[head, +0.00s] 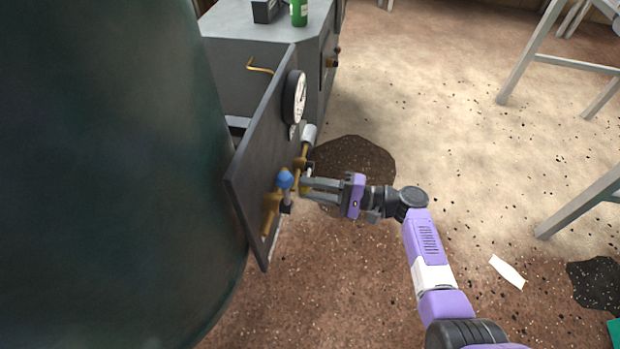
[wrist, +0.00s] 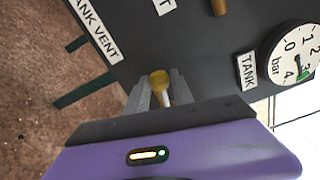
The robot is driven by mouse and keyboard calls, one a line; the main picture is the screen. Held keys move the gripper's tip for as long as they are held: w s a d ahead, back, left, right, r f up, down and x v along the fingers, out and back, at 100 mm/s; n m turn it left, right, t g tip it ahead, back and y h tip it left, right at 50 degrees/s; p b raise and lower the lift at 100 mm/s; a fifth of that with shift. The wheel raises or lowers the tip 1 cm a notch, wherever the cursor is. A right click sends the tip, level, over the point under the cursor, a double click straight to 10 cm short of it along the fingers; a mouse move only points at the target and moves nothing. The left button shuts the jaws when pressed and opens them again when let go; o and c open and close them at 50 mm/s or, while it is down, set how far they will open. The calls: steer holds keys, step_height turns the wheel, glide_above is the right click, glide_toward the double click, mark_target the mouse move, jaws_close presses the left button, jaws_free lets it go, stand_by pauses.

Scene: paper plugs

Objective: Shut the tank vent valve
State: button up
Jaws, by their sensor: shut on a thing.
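A dark upright panel (head: 262,140) carries brass valve fittings. My gripper (head: 306,188) is at the panel's front, its fingers pointing at it. The fingers are shut on a yellow valve handle (wrist: 158,80), which shows between the fingertips in the wrist view. A "TANK VENT" label (wrist: 95,28) is on the panel to the left of this handle in the wrist view. A blue knob (head: 285,179) on a brass fitting (head: 270,212) is just left of my fingertips in the head view. The fingers partly hide the held handle, so its exact angle is unclear.
A round pressure gauge (head: 294,97) sits high on the panel, with a "TANK" label (wrist: 246,70) beside it. A large dark green tank (head: 110,180) stands close on the left. A grey cabinet (head: 265,20) is behind. The floor to the right is mostly open, with white table legs (head: 530,55).

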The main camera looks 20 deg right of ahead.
steer(key=shift+r, duration=0.2)
steer(key=m+p, duration=0.1)
steer(key=r+m+p, duration=0.1)
steer(key=w+r+m+p, duration=0.1)
steer(key=shift+d+r+m, duration=0.1)
steer(key=shift+d+m, duration=0.2)
steer(key=shift+d, duration=0.05)
stand_by(0.4)
